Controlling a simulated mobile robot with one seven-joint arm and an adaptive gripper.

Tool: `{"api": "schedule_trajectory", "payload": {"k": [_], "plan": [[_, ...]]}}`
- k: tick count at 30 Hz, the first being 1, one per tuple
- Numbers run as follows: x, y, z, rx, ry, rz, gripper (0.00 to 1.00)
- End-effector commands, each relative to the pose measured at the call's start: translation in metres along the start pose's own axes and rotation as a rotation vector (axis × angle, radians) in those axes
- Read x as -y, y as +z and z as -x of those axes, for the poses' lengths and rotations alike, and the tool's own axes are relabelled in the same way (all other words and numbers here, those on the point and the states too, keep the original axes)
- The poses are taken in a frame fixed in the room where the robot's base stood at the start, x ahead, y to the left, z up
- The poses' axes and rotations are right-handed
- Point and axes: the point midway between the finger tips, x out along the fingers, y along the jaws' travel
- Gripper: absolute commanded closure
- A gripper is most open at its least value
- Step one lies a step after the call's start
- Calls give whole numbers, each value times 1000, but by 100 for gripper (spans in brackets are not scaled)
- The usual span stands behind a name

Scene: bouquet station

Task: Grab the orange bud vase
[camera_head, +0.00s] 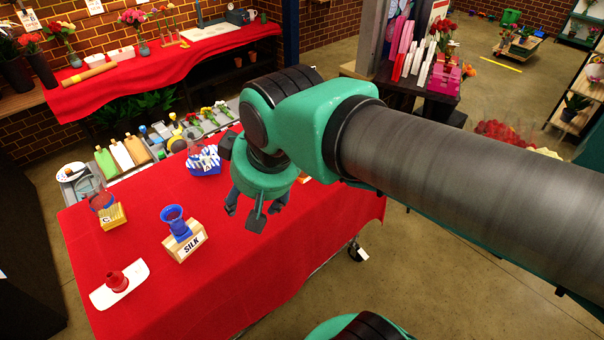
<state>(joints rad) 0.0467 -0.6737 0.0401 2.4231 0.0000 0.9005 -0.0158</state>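My gripper (256,212) hangs over the right part of the red-covered table, pointing down. Its dark fingers are spread, with nothing seen between them. No vase of clear orange colour shows. A small red vase (117,281) stands on a white dish (132,271) at the table's front left, well away from my gripper. A blue vase (177,222) stands on a wooden block marked SILK (185,250). A clear glass vase (101,199) is by a yellowish block (113,217) at the left. A small orange-brown thing (304,177) shows behind my arm, mostly hidden.
Another clear glass vessel (194,143) stands by a blue-and-white striped thing (205,161) behind my gripper. The red cloth (240,270) in front of my gripper is bare.

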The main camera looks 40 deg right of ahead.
Motion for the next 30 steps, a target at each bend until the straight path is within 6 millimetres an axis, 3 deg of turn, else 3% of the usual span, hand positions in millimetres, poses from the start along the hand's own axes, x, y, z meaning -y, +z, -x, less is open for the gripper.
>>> {"api": "schedule_trajectory", "payload": {"k": [7,15,24,30], "plan": [[-33,-55,-19,73,31,-49,42],[-82,-108,-57,155,57,-106,42],[-150,-150,-112,243,76,-173,42],[-201,-165,-158,302,82,-220,42]]}}
